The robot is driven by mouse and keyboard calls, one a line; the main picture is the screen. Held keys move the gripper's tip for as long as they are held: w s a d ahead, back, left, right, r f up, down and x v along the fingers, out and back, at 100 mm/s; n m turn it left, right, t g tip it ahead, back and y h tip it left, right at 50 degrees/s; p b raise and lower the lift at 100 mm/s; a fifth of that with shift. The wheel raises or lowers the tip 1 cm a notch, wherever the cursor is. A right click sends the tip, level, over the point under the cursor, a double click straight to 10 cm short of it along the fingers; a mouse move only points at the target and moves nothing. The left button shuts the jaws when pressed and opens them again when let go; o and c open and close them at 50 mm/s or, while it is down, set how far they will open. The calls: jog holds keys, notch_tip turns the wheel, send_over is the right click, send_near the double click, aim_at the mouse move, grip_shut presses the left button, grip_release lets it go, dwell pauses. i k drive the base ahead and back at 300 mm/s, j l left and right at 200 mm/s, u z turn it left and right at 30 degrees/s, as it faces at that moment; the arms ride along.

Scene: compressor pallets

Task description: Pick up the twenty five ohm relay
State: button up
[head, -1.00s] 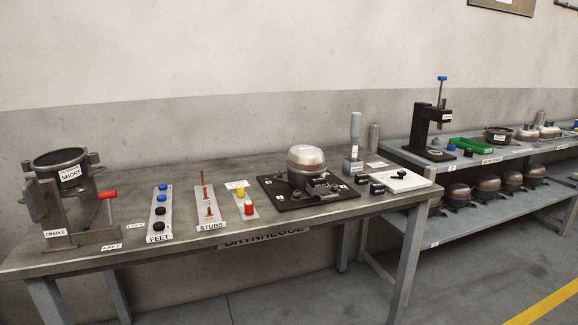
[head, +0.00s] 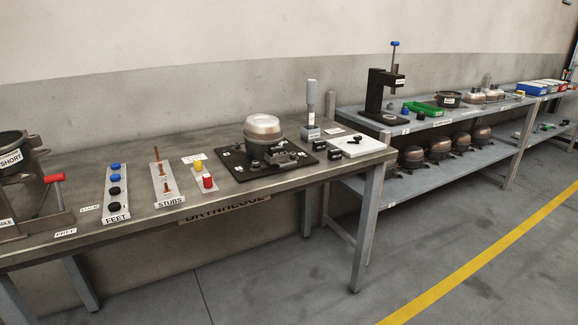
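Two small black blocks with pale labels, which look like relays, sit at the right end of the near bench: one black block (head: 333,154) and a second black block (head: 350,151) just right of it. Their labels are too small to read, so I cannot tell which is the twenty five ohm relay. A small dark part (head: 355,140) lies on the white pad (head: 372,146) beside them. My gripper is not in view.
The near bench (head: 110,165) also holds a compressor (head: 263,131) on a black plate, a grey upright tool (head: 311,104), and strips of feet and stubs. A second bench (head: 428,123) with a press (head: 382,92) stands right. Open floor (head: 470,210) lies in front.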

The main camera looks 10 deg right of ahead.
aim_at(279, 150)
jog(key=i+l+u, duration=0.15)
jog(key=u, duration=0.3)
jog(key=i+l+u, duration=0.1)
jog(key=l+u, duration=0.3)
jog(key=i+l+u, duration=0.15)
jog(key=l, duration=0.3)
jog(key=l+u, duration=0.15)
jog(key=l, duration=0.3)
jog(key=i+l, duration=0.1)
jog(key=l, duration=0.6)
jog(key=i+l, duration=0.15)
jog(key=l, duration=0.25)
jog(key=u, duration=0.05)
